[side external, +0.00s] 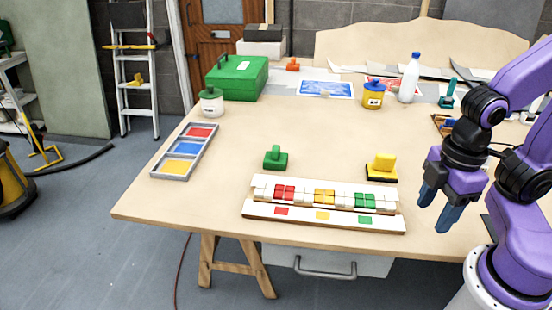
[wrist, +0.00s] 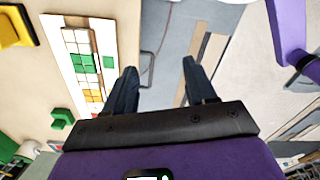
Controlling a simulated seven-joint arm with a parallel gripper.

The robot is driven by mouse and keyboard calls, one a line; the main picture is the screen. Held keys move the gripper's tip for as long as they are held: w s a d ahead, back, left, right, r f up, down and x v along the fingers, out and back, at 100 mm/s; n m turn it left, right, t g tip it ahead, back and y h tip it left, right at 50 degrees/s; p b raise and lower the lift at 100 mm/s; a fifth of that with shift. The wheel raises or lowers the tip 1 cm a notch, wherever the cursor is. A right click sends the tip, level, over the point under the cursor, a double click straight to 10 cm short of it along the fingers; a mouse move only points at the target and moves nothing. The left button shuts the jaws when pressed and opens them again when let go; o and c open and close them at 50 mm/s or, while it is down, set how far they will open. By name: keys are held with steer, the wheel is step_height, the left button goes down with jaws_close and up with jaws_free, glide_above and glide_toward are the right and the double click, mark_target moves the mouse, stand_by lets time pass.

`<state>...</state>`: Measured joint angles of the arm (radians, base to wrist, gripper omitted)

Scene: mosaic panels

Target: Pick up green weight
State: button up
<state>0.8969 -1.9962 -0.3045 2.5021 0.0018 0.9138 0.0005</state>
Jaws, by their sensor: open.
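The green weight (side external: 275,157) is a small block with a raised grip. It stands upright on the table behind the left part of the mosaic panel. In the wrist view the green weight (wrist: 62,118) is at the left, well off to the side of the fingers. My gripper (side external: 438,208) is at the right in the side view, open and empty, with blue fingers pointing down beyond the panel's right end. It is far from the green weight. In the wrist view my gripper (wrist: 160,80) has a wide gap with only floor and drawer behind it.
The white mosaic panel (side external: 258,213) holds red, yellow and green tiles. A yellow weight (side external: 381,166) stands on the table behind its right end. A three-colour tray (side external: 160,162) lies at left. A green box (side external: 236,78), jars and a white bottle (side external: 409,78) stand farther back. The mid-table is clear.

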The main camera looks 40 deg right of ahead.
stand_by(0.5)
steer(key=n+t+h, duration=0.9)
steer(key=n+h, duration=0.1)
steer(key=n, duration=0.4)
glide_toward(275, 150)
steer(key=x, duration=0.6)
steer(key=shift+x, duration=2.7)
jaws_close()
